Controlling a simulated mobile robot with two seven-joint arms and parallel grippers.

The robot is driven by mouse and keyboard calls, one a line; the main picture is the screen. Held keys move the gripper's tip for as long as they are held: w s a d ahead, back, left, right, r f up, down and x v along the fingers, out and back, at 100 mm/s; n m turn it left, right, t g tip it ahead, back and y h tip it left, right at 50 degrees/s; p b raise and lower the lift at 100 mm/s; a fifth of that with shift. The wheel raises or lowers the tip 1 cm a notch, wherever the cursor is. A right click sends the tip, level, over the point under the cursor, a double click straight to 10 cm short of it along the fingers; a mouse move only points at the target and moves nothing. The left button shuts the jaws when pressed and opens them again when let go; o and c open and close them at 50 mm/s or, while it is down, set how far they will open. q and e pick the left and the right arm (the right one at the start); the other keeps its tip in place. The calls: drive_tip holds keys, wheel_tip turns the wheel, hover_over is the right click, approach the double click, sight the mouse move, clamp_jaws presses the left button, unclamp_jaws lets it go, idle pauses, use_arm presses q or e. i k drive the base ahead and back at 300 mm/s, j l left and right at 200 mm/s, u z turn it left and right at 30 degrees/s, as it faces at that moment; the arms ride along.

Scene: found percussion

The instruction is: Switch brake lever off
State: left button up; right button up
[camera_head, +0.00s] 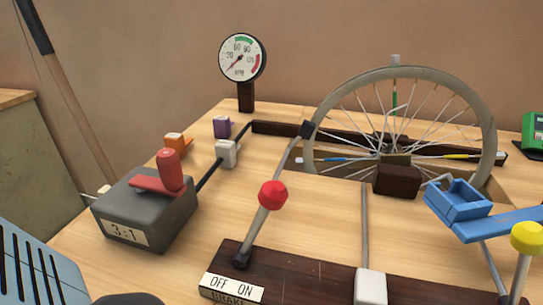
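The brake lever (258,230) is a grey rod with a red ball knob (272,194). It rises from the left end of a dark wooden base (310,275) and leans to the right. A white label (233,288) at its foot reads OFF on the left and ON on the right, with BRAKE partly visible below. Behind the knob a thin rod runs up to a black block (308,130) close to the wheel's left rim; I cannot tell whether it touches. The spoked wheel (487,125) stands upright behind. Neither gripper can be made out.
A grey box (150,222) marked 3:1 with a red handle stands left of the lever. A dial gauge (243,57) stands at the back. A blue tray (455,207) and yellow knob (526,238) are at right. A light-blue slatted part (30,268) fills the lower left.

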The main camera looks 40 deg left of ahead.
sight(273, 195)
drive_tip(key=k+j, duration=0.1)
drive_tip(key=j, duration=0.2)
drive_tip(key=k+j, duration=0.15)
drive_tip(key=j, duration=0.15)
drive_tip(key=k+j, duration=0.1)
drive_tip(key=j, duration=0.25)
drive_tip(key=k+j, duration=0.1)
drive_tip(key=j, duration=0.2)
